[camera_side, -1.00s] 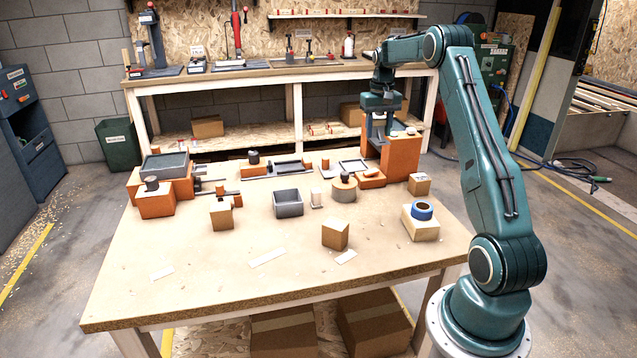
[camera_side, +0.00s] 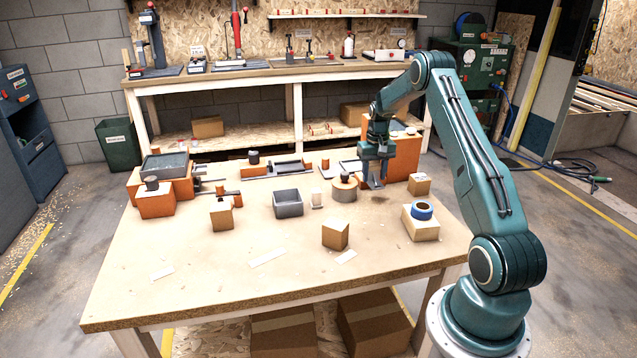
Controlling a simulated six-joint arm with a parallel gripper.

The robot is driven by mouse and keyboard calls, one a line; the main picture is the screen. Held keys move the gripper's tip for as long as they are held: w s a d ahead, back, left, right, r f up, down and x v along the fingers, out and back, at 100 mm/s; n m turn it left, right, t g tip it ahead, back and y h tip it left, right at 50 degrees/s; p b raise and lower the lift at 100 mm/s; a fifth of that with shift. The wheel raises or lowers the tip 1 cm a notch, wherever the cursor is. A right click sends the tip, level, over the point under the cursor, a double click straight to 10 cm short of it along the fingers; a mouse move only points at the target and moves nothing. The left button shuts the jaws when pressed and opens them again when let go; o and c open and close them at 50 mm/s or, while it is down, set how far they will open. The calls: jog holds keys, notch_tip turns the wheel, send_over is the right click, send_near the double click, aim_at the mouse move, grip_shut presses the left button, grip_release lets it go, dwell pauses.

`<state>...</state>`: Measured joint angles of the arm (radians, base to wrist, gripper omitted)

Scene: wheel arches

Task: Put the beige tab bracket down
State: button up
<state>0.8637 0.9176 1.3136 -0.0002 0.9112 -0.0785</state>
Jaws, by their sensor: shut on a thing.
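My gripper (camera_side: 376,183) is low over the right back part of the table, in front of the tall orange block and right of the round grey-brown block. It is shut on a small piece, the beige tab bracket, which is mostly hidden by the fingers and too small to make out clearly. A small dark shadow lies on the table just below the fingertips, so a little gap seems to remain. The tabletop (camera_side: 200,270) is light wood.
A tall orange block (camera_side: 405,160) stands close behind my gripper. A round block (camera_side: 344,191) is to its left. A small cardboard box (camera_side: 419,184) and a blue tape roll (camera_side: 422,210) on a box are to its right. The table's front is mostly clear.

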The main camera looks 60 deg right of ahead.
aim_at(373, 181)
jog(key=shift+f, duration=0.35)
jog(key=shift+f, duration=0.1)
jog(key=shift+f, duration=2.05)
jog(key=shift+f, duration=0.1)
jog(key=o, duration=0.7)
notch_tip(373, 181, up, 12)
jog(key=shift+r, duration=0.15)
